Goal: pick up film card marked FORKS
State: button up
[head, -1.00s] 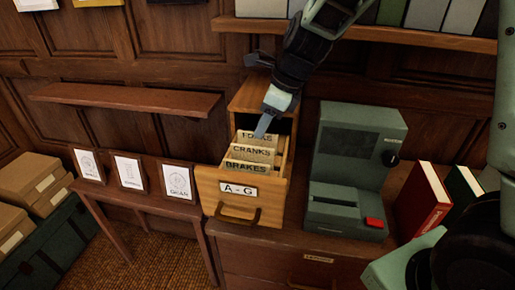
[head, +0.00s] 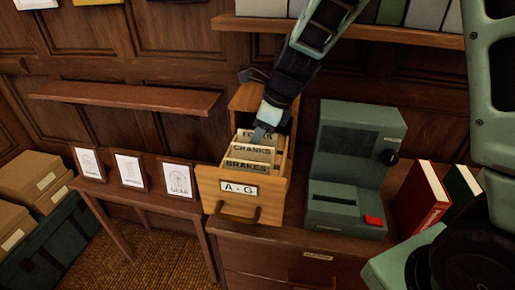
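The film card marked FORKS (head: 247,134) stands rearmost of the labelled cards in the open wooden card drawer marked A-G (head: 210,190). The CRANKS card (head: 250,151) and the BRAKES card (head: 245,167) stand in front of it. My gripper (head: 260,136) reaches down from above, with its tips at the right part of the FORKS label and covering some of its letters. I cannot tell whether the fingers touch the card or whether they are open or shut.
A green machine with a red button (head: 350,165) stands close to the right of the drawer. Red (head: 422,197) and dark green books stand further right. A small table (head: 150,200) with framed pictures is at left. A wall shelf (head: 400,35) runs above.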

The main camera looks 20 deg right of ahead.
grip_shut()
jog(key=shift+r, duration=0.1)
